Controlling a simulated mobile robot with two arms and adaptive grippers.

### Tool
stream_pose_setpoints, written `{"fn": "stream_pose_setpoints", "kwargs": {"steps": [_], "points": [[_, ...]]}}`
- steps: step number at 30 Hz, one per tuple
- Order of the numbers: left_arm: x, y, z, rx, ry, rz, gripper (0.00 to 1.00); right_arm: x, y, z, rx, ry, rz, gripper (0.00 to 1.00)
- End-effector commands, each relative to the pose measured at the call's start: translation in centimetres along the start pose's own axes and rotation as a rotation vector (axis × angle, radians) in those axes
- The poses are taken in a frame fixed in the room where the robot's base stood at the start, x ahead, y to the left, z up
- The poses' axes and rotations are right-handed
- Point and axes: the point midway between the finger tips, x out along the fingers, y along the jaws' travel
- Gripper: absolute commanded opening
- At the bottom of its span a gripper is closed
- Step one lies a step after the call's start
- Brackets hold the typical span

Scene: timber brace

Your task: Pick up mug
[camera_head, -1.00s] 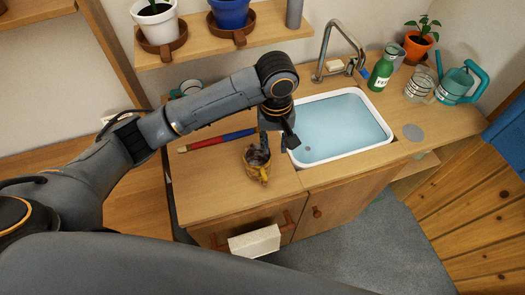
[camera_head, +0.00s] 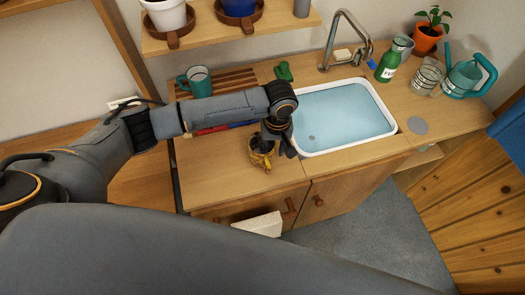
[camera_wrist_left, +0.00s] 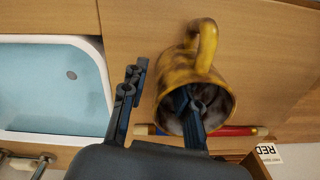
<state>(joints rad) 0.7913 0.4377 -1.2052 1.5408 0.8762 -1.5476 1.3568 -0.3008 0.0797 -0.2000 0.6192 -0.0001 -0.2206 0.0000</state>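A yellow-brown mug (camera_head: 262,160) stands on the wooden counter, left of the sink, partly hidden by my left gripper (camera_head: 277,146). In the left wrist view the mug (camera_wrist_left: 208,64) shows its dark inside and its yellow handle at the top. My left gripper (camera_wrist_left: 163,88) is open there. One finger reaches into the mug's mouth and the other is outside, with the mug's wall between them. I cannot tell whether either finger touches the wall. A teal mug (camera_head: 198,79) stands at the back left of the counter. My right gripper is not in view.
The sink (camera_head: 345,116) with its tap (camera_head: 347,32) is right of the mug. A red and blue rod (camera_head: 208,129) lies behind my left arm. A green bottle (camera_head: 388,62) and a teal watering can (camera_head: 464,76) stand farther right. The front-left counter is clear.

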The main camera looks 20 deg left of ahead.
Motion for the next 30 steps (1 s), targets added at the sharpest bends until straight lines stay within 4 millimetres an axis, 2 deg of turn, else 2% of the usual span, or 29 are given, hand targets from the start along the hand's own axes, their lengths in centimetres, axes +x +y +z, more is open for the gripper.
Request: {"fn": "stream_pose_setpoints", "kwargs": {"steps": [4,11,12,16,17,30], "points": [[1.5,0.0,0.1,0.002,-0.001,0.0,0.3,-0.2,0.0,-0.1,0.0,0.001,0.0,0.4],[1.8,0.1,0.1,0.003,0.0,0.001,0.3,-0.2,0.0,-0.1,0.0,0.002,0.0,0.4],[1.8,0.0,0.1,0.003,0.0,0.001,0.28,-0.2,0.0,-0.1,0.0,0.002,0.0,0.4],[1.8,0.0,0.1,0.002,0.0,0.001,0.01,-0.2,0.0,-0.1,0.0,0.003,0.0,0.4],[1.7,0.0,0.1,0.002,0.0,0.001,0.0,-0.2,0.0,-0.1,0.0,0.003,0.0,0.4],[1.5,0.1,0.0,0.002,0.001,0.002,0.0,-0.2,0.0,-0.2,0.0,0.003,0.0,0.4]]}}
